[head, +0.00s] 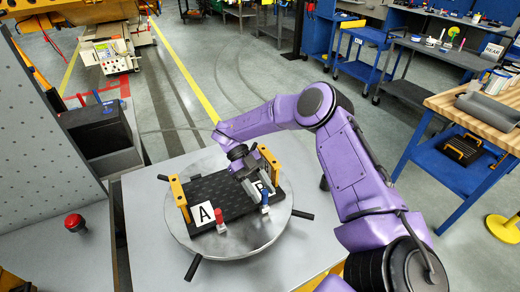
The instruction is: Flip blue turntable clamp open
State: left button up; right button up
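The round grey turntable (262,236) sits on the light worktop with a black plate (215,188) on it. The plate carries white labels A (203,214) and B (262,187). The blue clamp (265,204) is at the near right of the plate, just below label B; its handle looks upright. A red clamp (219,222) stands beside label A. My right gripper (256,186) hangs over the right part of the plate, close to label B and just behind the blue clamp. Contact and finger opening are too small to tell. My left gripper is out of view.
Two yellow posts (180,196) flank the plate, and black handles (193,267) stick out from the turntable's rim. A red button (75,222) is on the left worktop. A black box (100,128) with red and blue levers stands behind it. The front worktop is clear.

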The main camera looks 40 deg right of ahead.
jog(key=shift+w+r, duration=0.15)
jog(key=shift+w, duration=0.15)
jog(key=v, duration=0.6)
jog(key=shift+w+r, duration=0.25)
jog(key=shift+w, duration=0.05)
